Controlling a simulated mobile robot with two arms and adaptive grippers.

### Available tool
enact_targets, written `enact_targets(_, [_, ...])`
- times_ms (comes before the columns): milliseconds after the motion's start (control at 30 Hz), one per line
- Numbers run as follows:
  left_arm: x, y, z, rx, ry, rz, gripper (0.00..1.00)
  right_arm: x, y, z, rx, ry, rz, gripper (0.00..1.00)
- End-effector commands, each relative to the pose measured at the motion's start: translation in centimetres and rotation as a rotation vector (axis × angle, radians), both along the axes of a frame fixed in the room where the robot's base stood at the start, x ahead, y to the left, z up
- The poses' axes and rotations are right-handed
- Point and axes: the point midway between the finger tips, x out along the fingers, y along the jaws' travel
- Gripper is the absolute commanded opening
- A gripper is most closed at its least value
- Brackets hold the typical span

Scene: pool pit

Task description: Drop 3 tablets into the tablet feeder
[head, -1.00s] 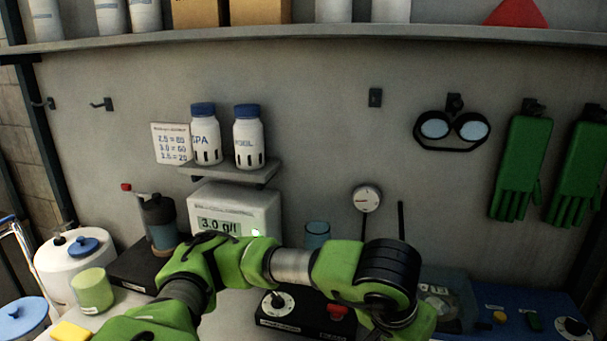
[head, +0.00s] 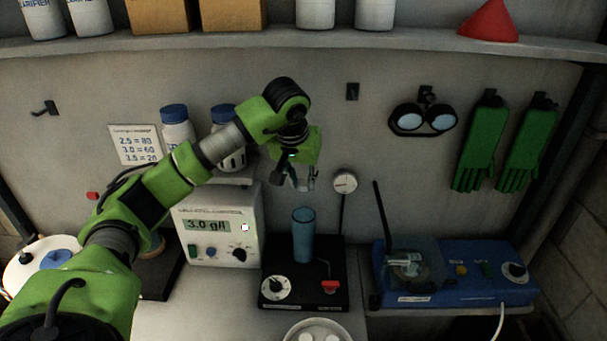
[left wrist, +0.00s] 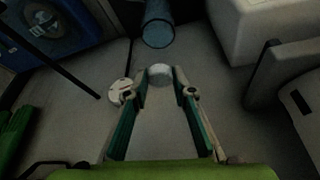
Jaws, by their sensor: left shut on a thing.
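My left gripper (head: 298,184) is raised in front of the back wall, above the blue cylinder (head: 303,235). In the left wrist view, its fingertips (left wrist: 161,78) are shut on a white round tablet (left wrist: 160,71); the blue cylinder (left wrist: 158,28) lies just beyond it, apart. More white tablets (head: 318,337) sit in a round dish (head: 292,325) cut off by the lower edge of the head view. No label shows which vessel is the tablet feeder. My right gripper is not in view.
The cylinder stands on a black unit (head: 325,292) with a dial and red switch. A meter (head: 222,252) reading 3.0 g/l is left of it, a blue device (head: 458,285) right. Two bottles (head: 176,127) stand on a small shelf behind my arm.

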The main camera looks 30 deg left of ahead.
Motion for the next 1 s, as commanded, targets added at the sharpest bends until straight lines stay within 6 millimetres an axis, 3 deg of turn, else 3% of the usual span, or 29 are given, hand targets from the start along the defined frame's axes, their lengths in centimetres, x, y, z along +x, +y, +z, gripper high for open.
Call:
enact_targets(300, [0.0,-0.1,-2.8,0.000,0.000,0.000,0.09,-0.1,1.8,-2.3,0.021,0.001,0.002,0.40])
enact_targets(600, [0.0,-0.1,-5.4,-0.001,0.000,0.000,0.09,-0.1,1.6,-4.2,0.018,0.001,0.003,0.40])
enact_targets(1000, [0.0,-0.1,-5.7,0.000,-0.001,-0.001,0.09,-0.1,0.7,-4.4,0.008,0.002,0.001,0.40])
